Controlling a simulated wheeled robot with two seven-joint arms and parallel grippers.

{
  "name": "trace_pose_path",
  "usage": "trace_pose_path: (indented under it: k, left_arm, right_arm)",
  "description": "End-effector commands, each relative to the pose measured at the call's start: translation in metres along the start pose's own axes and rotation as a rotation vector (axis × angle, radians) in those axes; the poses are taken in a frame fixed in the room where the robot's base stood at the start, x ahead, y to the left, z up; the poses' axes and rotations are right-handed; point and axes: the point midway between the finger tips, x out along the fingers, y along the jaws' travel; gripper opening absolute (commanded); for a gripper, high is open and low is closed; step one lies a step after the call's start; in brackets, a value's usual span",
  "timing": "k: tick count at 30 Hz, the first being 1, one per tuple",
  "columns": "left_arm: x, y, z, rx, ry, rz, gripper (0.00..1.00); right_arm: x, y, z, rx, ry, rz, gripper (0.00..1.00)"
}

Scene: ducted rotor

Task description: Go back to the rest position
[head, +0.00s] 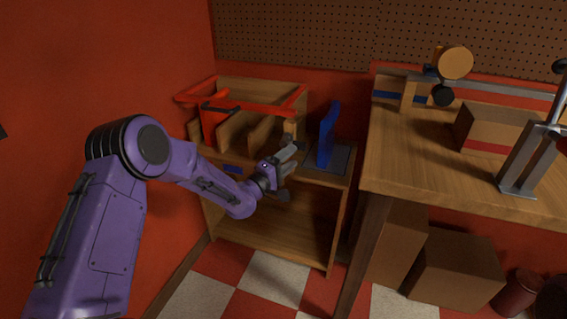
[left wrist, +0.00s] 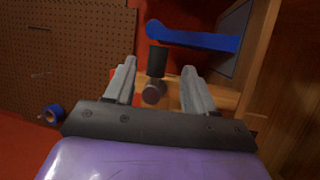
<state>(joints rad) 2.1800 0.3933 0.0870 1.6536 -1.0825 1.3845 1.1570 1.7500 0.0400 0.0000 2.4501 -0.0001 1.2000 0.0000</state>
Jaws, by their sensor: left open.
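My left gripper (head: 293,158) is in front of the small wooden shelf unit, its fingers pointing right toward a blue upright piece (head: 327,135). In the left wrist view the gripper (left wrist: 163,76) is open, with its two grey fingers apart. A dark cylinder with a brownish end (left wrist: 154,90) appears between the fingers in that view; I cannot tell its distance. The blue piece (left wrist: 195,40) lies beyond the fingertips there. I see nothing held. My right gripper is in neither view.
The shelf unit (head: 232,178) carries a red frame (head: 245,93) and wooden dividers. A wooden workbench (head: 400,160) stands at right with a cardboard box (head: 490,130) and a metal stand (head: 522,165). More boxes (head: 455,270) are under it. Checkered floor shows in front.

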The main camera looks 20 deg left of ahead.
Motion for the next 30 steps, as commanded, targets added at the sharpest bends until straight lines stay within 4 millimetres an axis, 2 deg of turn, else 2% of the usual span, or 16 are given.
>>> trace_pose_path:
  k: [3,7,22,25,26,27,29,30]
  left_arm:
    - [-0.022,0.0,0.0,-0.002,0.001,-0.001,0.55]
    - [-0.035,0.0,0.0,0.0,0.0,-0.001,0.55]
    - [-0.037,-0.001,0.0,0.007,-0.001,-0.001,0.55]
    - [-0.038,-0.004,-0.002,0.111,0.013,-0.016,0.55]
    - [-0.04,-0.009,-0.005,0.161,0.038,-0.038,0.55]
    - [-0.051,-0.023,-0.006,0.232,0.082,-0.103,0.55]
    - [-0.079,-0.061,0.005,0.344,0.127,-0.268,0.55]
    - [-0.101,-0.087,0.014,0.402,0.133,-0.379,0.55]
  right_arm:
    - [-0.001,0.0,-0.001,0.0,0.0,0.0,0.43]
    - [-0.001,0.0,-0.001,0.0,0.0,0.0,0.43]
    - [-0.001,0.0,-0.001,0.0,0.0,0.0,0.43]
    - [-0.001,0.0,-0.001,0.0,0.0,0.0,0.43]
    - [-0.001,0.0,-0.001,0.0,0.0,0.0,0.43]
    - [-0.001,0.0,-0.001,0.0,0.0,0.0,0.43]
    - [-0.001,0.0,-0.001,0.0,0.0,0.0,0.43]
    - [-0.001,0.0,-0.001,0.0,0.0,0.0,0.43]
